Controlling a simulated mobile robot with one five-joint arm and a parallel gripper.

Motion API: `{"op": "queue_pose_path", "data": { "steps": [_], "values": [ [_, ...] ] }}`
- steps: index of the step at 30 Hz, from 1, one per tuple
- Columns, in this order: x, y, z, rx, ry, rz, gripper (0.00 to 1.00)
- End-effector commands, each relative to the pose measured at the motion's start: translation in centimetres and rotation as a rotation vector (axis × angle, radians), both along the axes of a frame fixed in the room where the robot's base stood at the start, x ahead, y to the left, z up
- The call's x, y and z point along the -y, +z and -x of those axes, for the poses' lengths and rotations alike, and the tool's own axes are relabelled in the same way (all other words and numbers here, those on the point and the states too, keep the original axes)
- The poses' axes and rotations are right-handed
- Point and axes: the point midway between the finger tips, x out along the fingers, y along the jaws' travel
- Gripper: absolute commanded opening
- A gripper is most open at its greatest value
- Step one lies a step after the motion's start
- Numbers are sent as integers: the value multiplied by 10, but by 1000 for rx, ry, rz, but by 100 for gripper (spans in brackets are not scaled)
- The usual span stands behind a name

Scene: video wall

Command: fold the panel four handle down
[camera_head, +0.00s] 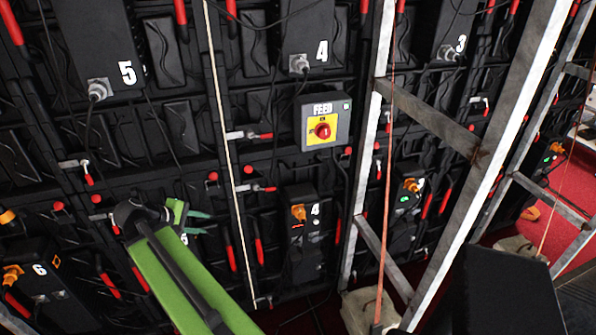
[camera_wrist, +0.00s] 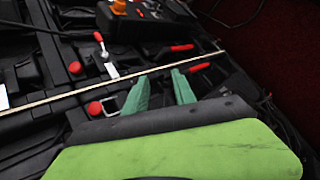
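A unit marked 4 (camera_head: 301,243) with an orange plug sits low on the wall in the head view; a second 4 marks a black box (camera_head: 303,35) higher up. A metal lever with a red tip (camera_head: 260,188) lies roughly horizontal left of the lower unit. A red-tipped metal lever (camera_wrist: 106,56), seemingly the same one, shows in the wrist view beyond the cord. Which lever is panel four's handle is not marked. My gripper (camera_head: 203,222) is left of this lever and apart from it. Its teal fingers (camera_wrist: 160,91) are spread with nothing between them.
A pale taut cord (camera_head: 219,120) runs down between my gripper and the lever, and crosses just beyond the fingertips in the wrist view (camera_wrist: 160,70). A FEED switch box (camera_head: 322,122) and another red-tipped lever (camera_head: 248,135) sit above. A metal truss (camera_head: 362,150) stands right.

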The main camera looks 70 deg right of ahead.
Motion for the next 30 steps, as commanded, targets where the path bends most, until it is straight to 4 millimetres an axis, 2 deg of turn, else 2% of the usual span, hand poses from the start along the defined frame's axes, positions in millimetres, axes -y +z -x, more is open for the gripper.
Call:
{"op": "queue_pose_path", "data": {
  "steps": [1, 3, 6, 9, 13, 17, 20, 30],
  "values": [
    [50, 13, 32, -79, -33, 100, 32],
    [101, 41, 72, -201, -61, 226, 32],
    [147, 75, 118, -351, -97, 345, 32],
    [166, 95, 141, -437, -117, 402, 32],
    [170, 101, 147, -463, -121, 418, 32],
    [178, 98, 152, -461, -123, 416, 32],
    [194, 93, 162, -460, -125, 416, 32],
    [265, 74, 206, -460, -126, 415, 32]
  ]
}}
